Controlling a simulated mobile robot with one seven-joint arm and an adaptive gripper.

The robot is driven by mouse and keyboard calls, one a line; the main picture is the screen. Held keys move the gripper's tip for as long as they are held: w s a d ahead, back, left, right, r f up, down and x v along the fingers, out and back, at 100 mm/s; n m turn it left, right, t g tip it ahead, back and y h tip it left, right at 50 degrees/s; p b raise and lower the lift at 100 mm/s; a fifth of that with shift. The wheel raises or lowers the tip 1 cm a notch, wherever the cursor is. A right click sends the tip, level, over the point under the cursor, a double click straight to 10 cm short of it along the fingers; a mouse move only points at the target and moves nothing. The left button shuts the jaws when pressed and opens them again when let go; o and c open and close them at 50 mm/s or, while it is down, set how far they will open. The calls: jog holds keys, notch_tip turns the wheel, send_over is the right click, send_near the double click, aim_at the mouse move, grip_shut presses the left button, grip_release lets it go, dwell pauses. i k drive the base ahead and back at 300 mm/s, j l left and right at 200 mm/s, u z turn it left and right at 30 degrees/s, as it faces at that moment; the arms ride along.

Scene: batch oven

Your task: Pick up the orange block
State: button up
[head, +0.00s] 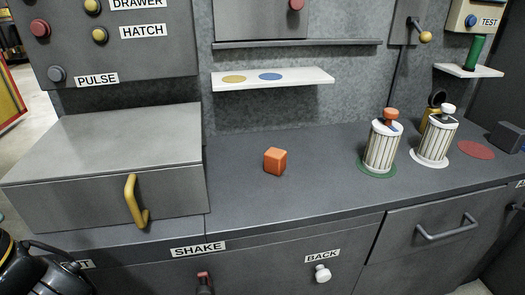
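The orange block (275,161) is a small cube sitting on the dark grey counter (310,196), a little left of the middle of the head view. Nothing touches it and the counter around it is bare. A black part of my own body shows at the lower left corner, well away from the block. My gripper's fingers do not show in this view.
A steel drawer box (110,165) with a yellow handle (131,200) stands left of the block. A white shelf (300,79) hangs on the wall behind. Two ribbed white canisters (381,148) (436,142) stand at right. A red disc (476,150) lies beyond them.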

aim_at(275, 159)
jog(key=l+u, duration=0.9)
jog(key=k+l, duration=0.1)
jog(key=l, duration=0.35)
jog(key=l+u, duration=0.1)
jog(key=l, duration=0.35)
jog(key=k+l+u, duration=0.1)
jog(key=l, duration=0.35)
jog(key=k, duration=0.05)
